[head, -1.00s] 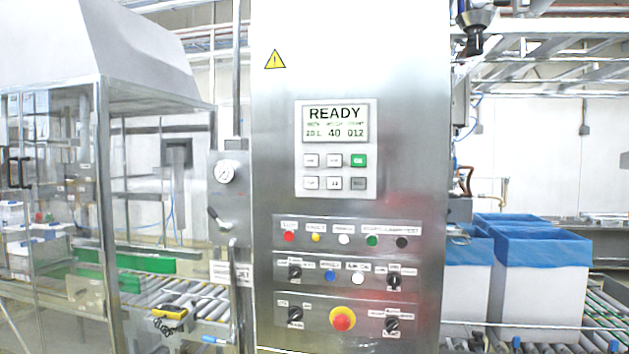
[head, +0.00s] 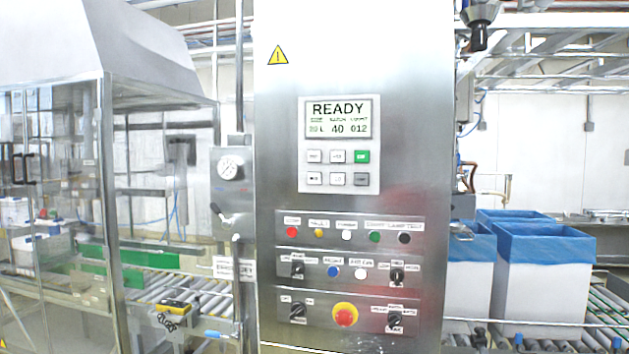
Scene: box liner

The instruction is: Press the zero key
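A keypad panel (head: 340,186) with a screen (head: 339,119) is on the front of a tall steel cabinet (head: 400,120) in the head view. The screen reads READY, with 40 and 012 below. Six keys sit in two rows under it. The top row has two pale keys and a green key (head: 362,156). Key labels are too small to read, so I cannot tell which is the zero key. My gripper is not in view.
Below the keypad are rows of coloured lamps and buttons, black rotary switches and a red emergency stop (head: 345,314) on yellow. A pressure gauge (head: 229,168) and valve handle stand left. Blue-lined boxes (head: 545,275) stand on rollers at right. Nothing blocks the cabinet front.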

